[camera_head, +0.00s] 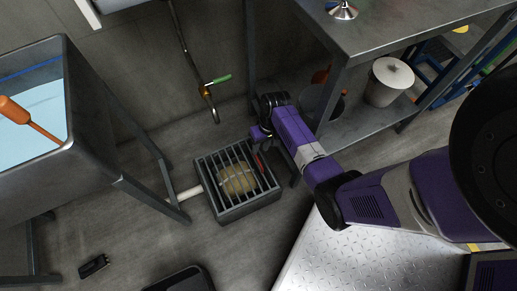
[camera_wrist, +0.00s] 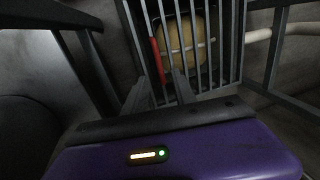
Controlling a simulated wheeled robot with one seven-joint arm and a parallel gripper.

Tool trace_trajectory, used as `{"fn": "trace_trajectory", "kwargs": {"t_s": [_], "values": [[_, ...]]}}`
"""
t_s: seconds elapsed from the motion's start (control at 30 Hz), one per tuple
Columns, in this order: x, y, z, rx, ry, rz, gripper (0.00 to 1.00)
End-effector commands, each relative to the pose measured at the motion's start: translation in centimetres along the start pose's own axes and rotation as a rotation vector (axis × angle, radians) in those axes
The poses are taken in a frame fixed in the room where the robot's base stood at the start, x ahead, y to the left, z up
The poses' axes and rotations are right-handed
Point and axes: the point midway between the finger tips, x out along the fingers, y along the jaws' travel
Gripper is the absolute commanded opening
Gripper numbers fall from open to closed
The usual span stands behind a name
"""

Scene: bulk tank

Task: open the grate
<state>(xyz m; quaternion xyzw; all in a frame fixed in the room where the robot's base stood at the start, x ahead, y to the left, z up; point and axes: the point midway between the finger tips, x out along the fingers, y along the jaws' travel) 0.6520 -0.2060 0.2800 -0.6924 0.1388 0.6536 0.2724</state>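The grate (camera_head: 213,169) is a set of dark parallel bars lying flat over a low grey box on the floor. It shows in the wrist view (camera_wrist: 236,45) at the top. A red handle (camera_wrist: 157,60) runs along the grate's side nearest my gripper. It shows small in the head view (camera_head: 260,163). My gripper (camera_wrist: 160,88) is at that side, its two fingers apart and pointing towards the handle's near end. I cannot tell whether they touch it. A tan rounded thing (camera_head: 238,179) lies under the bars.
A white pipe (camera_head: 190,192) meets the box from the left, near the legs of a grey tank (camera_head: 88,150). A hanging pipe with a green-handled valve (camera_head: 218,80) is behind. A metal table (camera_head: 400,25) stands right, with a white-lidded bucket (camera_head: 388,82) on its shelf.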

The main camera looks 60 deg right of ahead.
Motion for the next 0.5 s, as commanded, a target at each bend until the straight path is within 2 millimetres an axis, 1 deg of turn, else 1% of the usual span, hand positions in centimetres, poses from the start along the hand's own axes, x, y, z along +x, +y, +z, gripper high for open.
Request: {"fn": "trace_trajectory", "kwargs": {"t_s": [0.03,0.2,0.33,0.5], "values": [[1.3,0.1,0.0,0.000,0.000,0.000,0.33],[3.9,0.1,0.0,0.000,0.001,0.001,0.33],[5.2,0.1,-0.1,0.001,0.002,0.001,0.33],[5.7,0.1,-0.1,0.001,0.003,0.001,0.33]]}}
